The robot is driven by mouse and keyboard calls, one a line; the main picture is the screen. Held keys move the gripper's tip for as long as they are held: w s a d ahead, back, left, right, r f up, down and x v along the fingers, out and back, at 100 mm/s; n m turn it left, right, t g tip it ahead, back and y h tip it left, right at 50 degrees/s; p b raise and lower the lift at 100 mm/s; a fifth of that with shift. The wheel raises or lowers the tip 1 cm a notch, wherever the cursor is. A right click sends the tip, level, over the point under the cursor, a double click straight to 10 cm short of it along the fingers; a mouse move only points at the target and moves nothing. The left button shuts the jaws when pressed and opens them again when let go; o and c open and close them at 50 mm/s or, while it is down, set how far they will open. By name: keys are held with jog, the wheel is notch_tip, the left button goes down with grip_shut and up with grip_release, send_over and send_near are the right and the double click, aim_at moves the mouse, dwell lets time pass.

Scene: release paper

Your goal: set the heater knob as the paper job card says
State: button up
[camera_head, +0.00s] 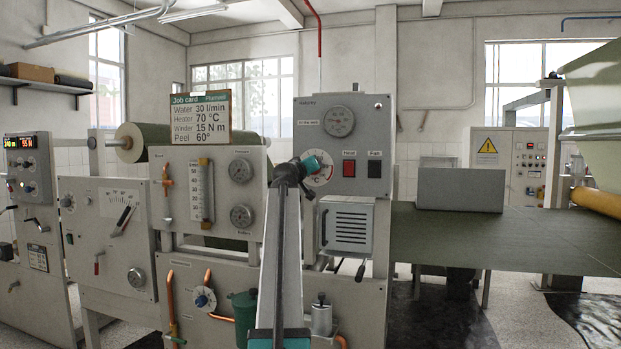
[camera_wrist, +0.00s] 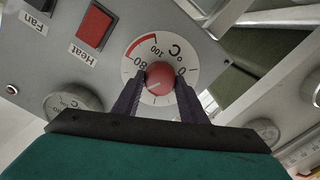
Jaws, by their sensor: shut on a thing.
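The job card (camera_head: 199,114) stands on top of the left panel and reads Water 30 l/min, Heater 70 °C, Winder 15 N m, Peel 60°. The heater knob (camera_wrist: 160,80) is round and red, on a white °C dial (camera_wrist: 176,54) with 80, 100 and a red arc legible. The picture is turned, and a pale mark shows on the knob's lower left; its exact reading is unclear. My gripper (camera_wrist: 160,88) is shut on the knob, one dark finger on each side. In the head view my arm partly hides the dial (camera_head: 321,178) and covers the knob.
A red Heat switch (camera_wrist: 94,26) and a dark Fan switch (camera_head: 374,168) sit beside the dial. A round gauge (camera_head: 339,121) is above. A vented box (camera_head: 348,228) juts out below. A dark green web (camera_head: 500,235) runs to the right.

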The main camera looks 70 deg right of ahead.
jog(key=m+b, duration=0.3)
jog(key=m, duration=0.2)
jog(key=shift+r, duration=0.2)
dwell(0.4)
jog(key=o, duration=1.1)
jog(key=shift+s+d, duration=0.1)
jog(key=shift+c, duration=0.2)
jog(key=shift+f, duration=0.1)
jog(key=shift+f, duration=0.1)
jog(key=a, duration=1.4)
jog(key=shift+s, duration=0.35)
